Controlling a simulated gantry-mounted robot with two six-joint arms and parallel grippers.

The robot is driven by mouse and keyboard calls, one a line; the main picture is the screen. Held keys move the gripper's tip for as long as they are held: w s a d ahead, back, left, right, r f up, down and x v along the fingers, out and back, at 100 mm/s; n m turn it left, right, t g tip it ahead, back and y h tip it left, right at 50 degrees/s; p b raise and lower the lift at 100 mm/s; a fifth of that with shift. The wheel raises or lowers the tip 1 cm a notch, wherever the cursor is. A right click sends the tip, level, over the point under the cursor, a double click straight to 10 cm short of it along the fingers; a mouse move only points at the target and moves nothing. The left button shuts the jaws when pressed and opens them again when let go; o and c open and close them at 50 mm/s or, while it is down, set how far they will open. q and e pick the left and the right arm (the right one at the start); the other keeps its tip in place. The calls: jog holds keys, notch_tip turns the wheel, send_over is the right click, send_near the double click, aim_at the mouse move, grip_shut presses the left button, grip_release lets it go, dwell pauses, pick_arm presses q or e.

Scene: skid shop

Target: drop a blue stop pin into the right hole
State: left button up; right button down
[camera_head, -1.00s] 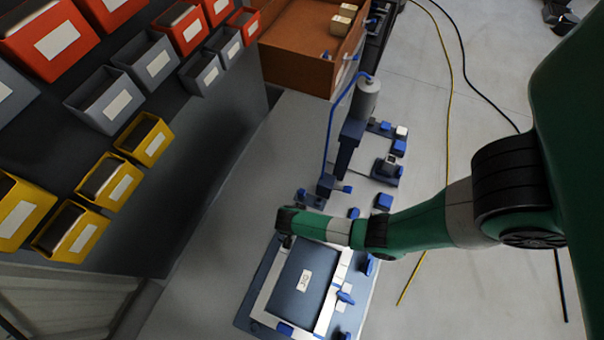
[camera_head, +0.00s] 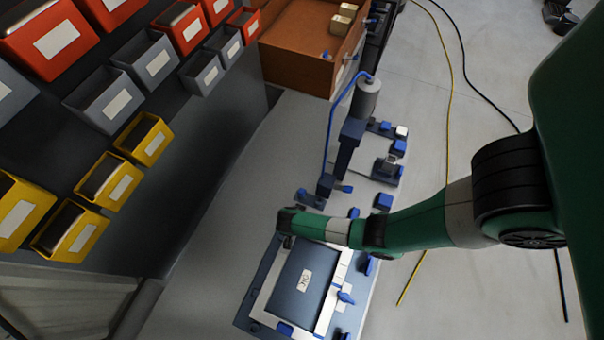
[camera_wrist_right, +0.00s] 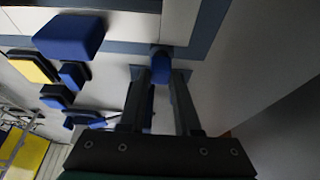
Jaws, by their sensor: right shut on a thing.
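The blue stop pin (camera_wrist_right: 160,68) shows in the right wrist view, between the two dark fingers of my right gripper (camera_wrist_right: 161,76), which is shut on it. It lies at the edge of a pale and blue-grey plate in that view. In the head view my right gripper (camera_head: 287,241) points down at the upper left corner of the framed fixture (camera_head: 262,302). The pin is hidden there. I cannot make out the right hole or whether the pin touches it. My left gripper is not in view.
The fixture holds a dark blue panel (camera_head: 296,285) with a white label, with blue clamps (camera_head: 345,297) along its right side. A press-like tool (camera_head: 352,130) with a blue hose stands behind. An orange-brown box (camera_head: 296,62) is farther back. Bin racks (camera_head: 145,138) line the left.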

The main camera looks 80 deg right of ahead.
jog(key=shift+f, duration=0.1)
dwell(0.3)
jog(key=c, duration=0.5)
grip_release()
jog(key=shift+c, duration=0.2)
jog(key=o, duration=0.4)
notch_tip(320, 180, up, 7)
jog(key=p, duration=0.8)
dwell(0.4)
